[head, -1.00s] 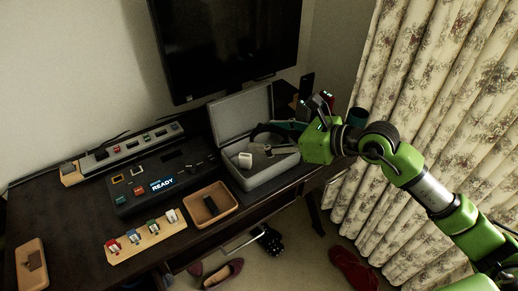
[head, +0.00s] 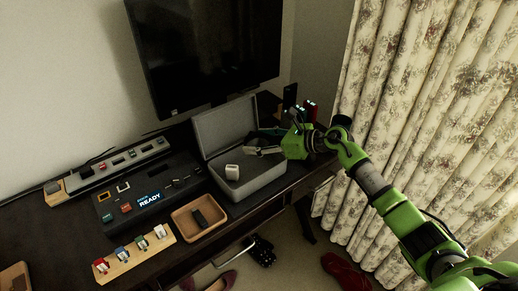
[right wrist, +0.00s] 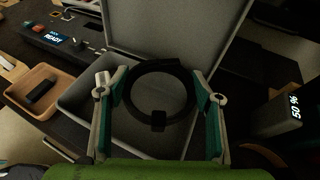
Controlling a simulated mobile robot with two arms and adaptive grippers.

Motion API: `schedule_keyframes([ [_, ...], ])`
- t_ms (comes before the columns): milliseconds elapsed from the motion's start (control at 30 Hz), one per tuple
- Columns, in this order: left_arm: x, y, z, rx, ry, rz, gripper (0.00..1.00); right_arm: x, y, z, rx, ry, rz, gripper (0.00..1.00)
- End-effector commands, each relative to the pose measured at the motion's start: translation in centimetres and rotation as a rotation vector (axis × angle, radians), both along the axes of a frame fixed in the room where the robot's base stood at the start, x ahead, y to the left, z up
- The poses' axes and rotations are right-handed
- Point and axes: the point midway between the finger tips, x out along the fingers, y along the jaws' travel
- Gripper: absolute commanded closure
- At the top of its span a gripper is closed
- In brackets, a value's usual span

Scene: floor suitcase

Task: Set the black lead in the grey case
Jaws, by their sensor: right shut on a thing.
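The black lead is a dark ring-shaped coil (right wrist: 187,84) with a small black block at its near side. My right gripper (right wrist: 158,90) is shut on it, with one finger on each side of the ring. In the head view my right gripper (head: 259,143) reaches over the open grey case (head: 262,187) from the right; the lead there is dark and mostly hidden. The case's lid (right wrist: 165,22) stands up behind the ring in the right wrist view. The lead appears held above the case floor; its exact height is unclear. My left gripper is not in view.
A white block (head: 232,172) lies in the case. A wooden tray (head: 179,230) with a black piece stands left of it. A black console reading READY (head: 128,209) and a grey strip (head: 120,163) are further left.

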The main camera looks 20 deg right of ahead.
Motion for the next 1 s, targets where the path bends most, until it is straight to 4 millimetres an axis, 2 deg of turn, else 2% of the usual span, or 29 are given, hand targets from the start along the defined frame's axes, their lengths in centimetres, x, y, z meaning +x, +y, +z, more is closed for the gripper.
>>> schedule_keyframes([
  [100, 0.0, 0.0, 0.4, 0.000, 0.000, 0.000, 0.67, -0.1, 0.1, -2.0, 0.005, 0.006, -0.001, 0.61],
  [200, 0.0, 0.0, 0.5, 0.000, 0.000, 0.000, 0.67, -0.1, 0.1, -2.8, 0.003, 0.003, -0.001, 0.61],
  [1000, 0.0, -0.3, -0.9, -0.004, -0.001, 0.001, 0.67, -0.1, 0.0, -4.1, 0.001, 0.001, 0.000, 0.61],
])
